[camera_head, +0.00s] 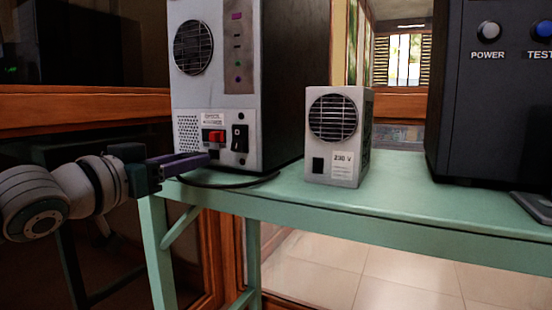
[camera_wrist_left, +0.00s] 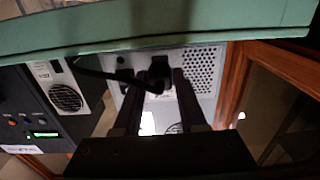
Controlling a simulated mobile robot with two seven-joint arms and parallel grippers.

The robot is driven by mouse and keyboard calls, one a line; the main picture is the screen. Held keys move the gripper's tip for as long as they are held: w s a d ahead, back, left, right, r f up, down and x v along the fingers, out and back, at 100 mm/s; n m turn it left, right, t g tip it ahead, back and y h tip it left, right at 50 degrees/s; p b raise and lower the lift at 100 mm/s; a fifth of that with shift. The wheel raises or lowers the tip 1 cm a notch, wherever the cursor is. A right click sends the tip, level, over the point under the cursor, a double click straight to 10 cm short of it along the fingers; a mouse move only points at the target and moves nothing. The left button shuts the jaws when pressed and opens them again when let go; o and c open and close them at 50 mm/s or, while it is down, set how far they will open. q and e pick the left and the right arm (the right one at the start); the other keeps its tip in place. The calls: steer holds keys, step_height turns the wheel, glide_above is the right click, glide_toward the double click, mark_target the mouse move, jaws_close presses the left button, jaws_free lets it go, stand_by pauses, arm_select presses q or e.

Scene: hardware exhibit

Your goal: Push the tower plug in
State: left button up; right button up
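The grey tower (camera_head: 214,85) stands on the left end of the green table. My right gripper is not in view.
A small grey 230 V box (camera_head: 337,140) with a fan grille stands right of the tower. A large black cabinet (camera_head: 490,120) with POWER and TEST buttons stands further right. The green table's front edge (camera_head: 400,232) runs below them. Bare table lies between box and cabinet.

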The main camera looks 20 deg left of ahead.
arm_select(q)
jaws_close()
stand_by(1.0)
